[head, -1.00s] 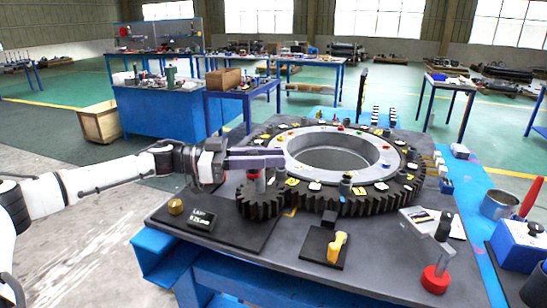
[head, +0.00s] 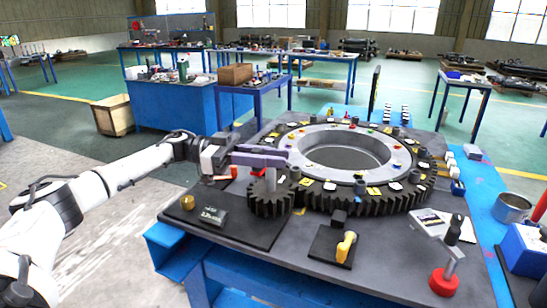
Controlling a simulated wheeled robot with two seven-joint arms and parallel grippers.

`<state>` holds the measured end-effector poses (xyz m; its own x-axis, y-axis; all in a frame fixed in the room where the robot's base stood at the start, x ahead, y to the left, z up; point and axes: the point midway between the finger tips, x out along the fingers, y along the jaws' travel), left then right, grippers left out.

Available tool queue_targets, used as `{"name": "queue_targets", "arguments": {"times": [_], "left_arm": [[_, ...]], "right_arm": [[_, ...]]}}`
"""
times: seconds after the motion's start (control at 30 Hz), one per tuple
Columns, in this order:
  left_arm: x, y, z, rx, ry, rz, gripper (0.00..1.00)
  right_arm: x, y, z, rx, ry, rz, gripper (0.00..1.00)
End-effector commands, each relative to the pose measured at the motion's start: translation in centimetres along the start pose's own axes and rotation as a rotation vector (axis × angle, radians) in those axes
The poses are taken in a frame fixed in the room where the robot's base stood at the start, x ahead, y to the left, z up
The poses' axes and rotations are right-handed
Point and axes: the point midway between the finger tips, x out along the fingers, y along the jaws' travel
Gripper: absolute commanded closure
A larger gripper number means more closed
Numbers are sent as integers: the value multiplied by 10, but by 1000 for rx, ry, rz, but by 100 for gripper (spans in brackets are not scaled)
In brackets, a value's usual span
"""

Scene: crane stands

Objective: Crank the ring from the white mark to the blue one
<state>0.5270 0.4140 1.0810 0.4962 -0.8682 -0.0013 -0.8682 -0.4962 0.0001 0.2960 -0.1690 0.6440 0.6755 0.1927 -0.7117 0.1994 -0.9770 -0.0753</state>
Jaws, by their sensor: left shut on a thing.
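A large toothed ring (head: 385,202) lies flat on the grey stand (head: 290,255), with a pale inner ring and many small coloured markers on its top. I cannot tell which are the white and blue marks. A small dark gear (head: 268,206) with an upright grey post sits at the ring's near left edge, its teeth close against the ring's. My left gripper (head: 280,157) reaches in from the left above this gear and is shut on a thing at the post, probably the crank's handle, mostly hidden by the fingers. My right gripper is not in view.
A dark box with a lit display (head: 211,216) and a brass knob (head: 188,202) are at the stand's left. A yellow lever (head: 345,246) stands in front. A red-based handle (head: 444,281) is at the right front. A grey pot (head: 513,207) stands farther right.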

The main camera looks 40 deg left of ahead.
Motion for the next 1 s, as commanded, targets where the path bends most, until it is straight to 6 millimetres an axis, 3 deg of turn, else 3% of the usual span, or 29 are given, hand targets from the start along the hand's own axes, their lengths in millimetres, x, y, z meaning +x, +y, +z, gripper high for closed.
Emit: {"name": "queue_targets", "arguments": {"times": [0.03,0.07,0.17,0.57,1.0], "left_arm": [[-1,0,2,-1,-3,-2,100],[-1,0,2,-1,-3,-2,77],[-1,0,1,-1,-2,-2,61],[-9,-1,2,0,-2,-4,61],[-88,-1,2,1,0,-5,61]], "right_arm": [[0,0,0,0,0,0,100],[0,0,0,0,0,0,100],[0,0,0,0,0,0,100],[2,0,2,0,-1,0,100],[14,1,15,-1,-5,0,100]]}}
